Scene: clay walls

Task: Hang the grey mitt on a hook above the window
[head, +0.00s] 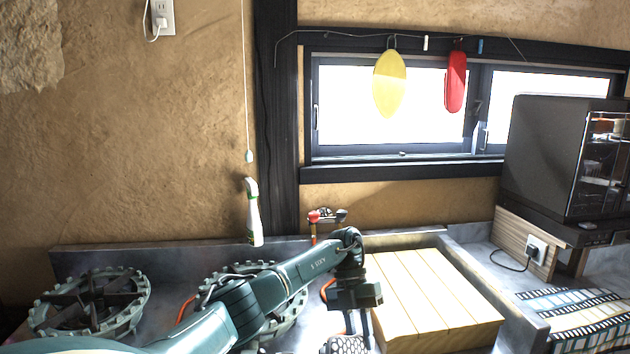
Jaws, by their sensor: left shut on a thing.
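My left gripper (357,325) points down at the bottom centre, in front of the left side of the wooden board. It is shut on the grey mitt (342,345), of which only a patterned top part shows at the lower picture edge; the rest is cut off. The window (390,110) is at the upper right in a dark frame. A thin wire rail (345,34) runs above it. A yellow mitt-like item (389,85) and a red one (455,82) hang there. Separate hooks are too small to tell. My right gripper is not in view.
A slatted wooden board (430,295) lies right of the gripper. Gas burners (90,300) are on the left. A dark oven (550,155) stands right. White (425,43) and blue (480,46) clips show on the rail.

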